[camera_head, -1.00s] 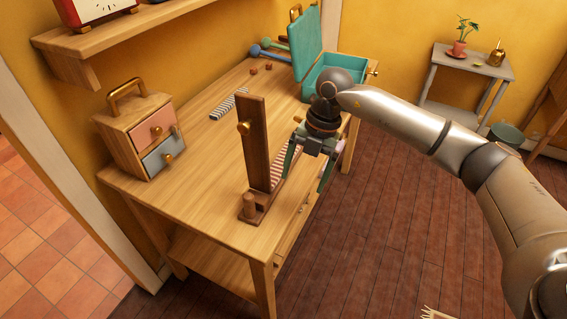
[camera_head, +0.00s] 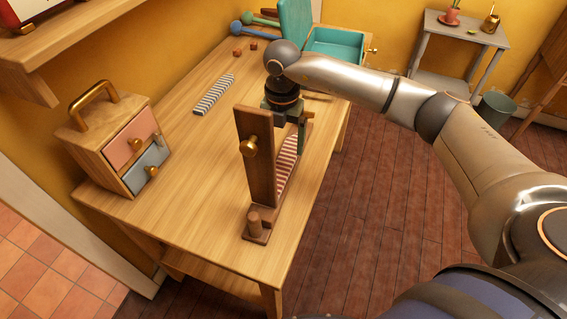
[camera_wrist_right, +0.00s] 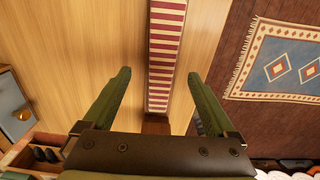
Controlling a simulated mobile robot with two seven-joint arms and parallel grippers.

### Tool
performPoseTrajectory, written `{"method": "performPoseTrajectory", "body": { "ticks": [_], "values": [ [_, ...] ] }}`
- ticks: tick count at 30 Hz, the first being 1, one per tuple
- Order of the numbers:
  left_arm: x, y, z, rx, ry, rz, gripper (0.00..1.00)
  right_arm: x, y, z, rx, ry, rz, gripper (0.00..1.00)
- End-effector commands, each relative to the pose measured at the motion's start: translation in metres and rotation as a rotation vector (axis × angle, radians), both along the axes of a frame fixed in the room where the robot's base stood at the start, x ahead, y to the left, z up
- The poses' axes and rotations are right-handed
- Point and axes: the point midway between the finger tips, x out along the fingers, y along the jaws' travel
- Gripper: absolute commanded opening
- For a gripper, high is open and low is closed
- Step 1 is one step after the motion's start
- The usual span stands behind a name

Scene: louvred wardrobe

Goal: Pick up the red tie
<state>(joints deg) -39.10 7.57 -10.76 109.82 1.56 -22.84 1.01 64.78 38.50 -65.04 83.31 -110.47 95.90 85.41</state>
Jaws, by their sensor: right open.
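A red-and-white striped strip (camera_head: 288,162), the only thing here that could be the red tie, lies lengthwise beside a dark wooden upright (camera_head: 256,160). It also shows in the right wrist view (camera_wrist_right: 165,45), running away from between the fingers. My right gripper (camera_head: 285,142) is open above the strip, one finger to each side and nothing held. I cannot tell the exact height above the strip. My left gripper is not in view.
The upright has a brass knob (camera_head: 248,147) and a base with a peg (camera_head: 255,222). A grey striped strip (camera_head: 214,94) lies on the wooden table (camera_head: 185,190). A small drawer box (camera_head: 118,145) stands left, an open teal case (camera_head: 335,44) at the back.

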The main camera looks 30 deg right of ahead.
Motion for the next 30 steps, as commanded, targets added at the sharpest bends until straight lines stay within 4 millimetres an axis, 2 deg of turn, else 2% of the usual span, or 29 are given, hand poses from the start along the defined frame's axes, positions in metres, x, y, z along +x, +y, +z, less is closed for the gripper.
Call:
{"method": "performPoseTrajectory", "body": {
  "ticks": [7, 15, 24, 30],
  "values": [
    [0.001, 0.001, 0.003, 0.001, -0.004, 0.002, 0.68, -0.002, -0.001, -0.020, -0.001, 0.002, 0.000, 0.91],
    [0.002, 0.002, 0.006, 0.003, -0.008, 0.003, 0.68, -0.006, -0.002, -0.058, 0.000, 0.001, 0.001, 0.91],
    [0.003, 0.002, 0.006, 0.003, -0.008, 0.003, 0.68, -0.006, -0.002, -0.063, 0.001, -0.001, 0.001, 0.91],
    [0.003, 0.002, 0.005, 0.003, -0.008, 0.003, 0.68, -0.005, -0.002, -0.062, 0.001, -0.001, 0.001, 0.69]
  ]
}}
